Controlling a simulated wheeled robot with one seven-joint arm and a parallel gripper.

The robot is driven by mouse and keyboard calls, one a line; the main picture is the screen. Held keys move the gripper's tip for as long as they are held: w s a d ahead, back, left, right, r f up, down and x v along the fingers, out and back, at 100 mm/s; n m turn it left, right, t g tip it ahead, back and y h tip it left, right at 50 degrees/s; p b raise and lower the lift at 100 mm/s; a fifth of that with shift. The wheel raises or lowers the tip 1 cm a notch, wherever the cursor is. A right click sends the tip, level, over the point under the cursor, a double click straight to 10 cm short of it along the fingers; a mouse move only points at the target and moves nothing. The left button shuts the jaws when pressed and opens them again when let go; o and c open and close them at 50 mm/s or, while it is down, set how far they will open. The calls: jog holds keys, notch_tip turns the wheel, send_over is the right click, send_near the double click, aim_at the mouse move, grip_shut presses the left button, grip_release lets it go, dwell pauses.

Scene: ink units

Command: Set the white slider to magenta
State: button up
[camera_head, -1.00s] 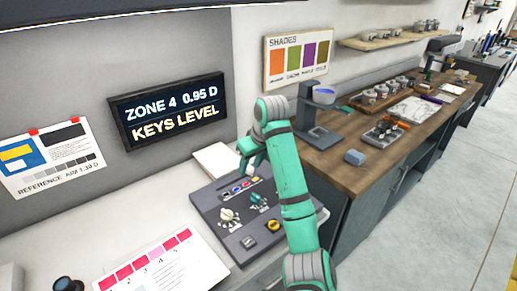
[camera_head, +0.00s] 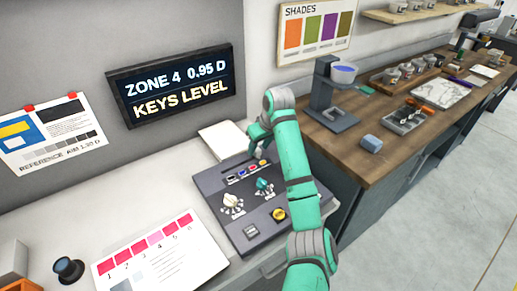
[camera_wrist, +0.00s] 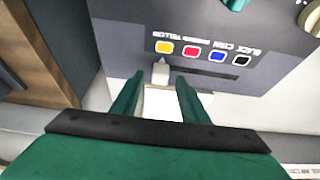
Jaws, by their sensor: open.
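The white slider (camera_wrist: 160,72) stands at the yellow end of a dark slot in the grey control panel (camera_wrist: 120,42). In the wrist view it is beside the yellow square (camera_wrist: 163,47). The magenta square (camera_wrist: 190,50), which looks red, is one place to the right, then blue and black. My gripper (camera_wrist: 160,79) is open, with one finger on each side of the slider; I cannot tell if either touches it. In the head view my gripper (camera_head: 258,140) is at the panel's back edge, and the slider is not clear there.
The panel (camera_head: 237,205) also carries a white knob (camera_head: 232,202), a teal knob (camera_head: 264,187) and a yellow button (camera_head: 279,214). A dark display (camera_head: 172,82) hangs on the wall behind. A swatch sheet (camera_head: 150,255) lies left of the panel. A wooden counter (camera_head: 355,165) is at right.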

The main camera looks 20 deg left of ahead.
jog(key=shift+x, duration=0.85)
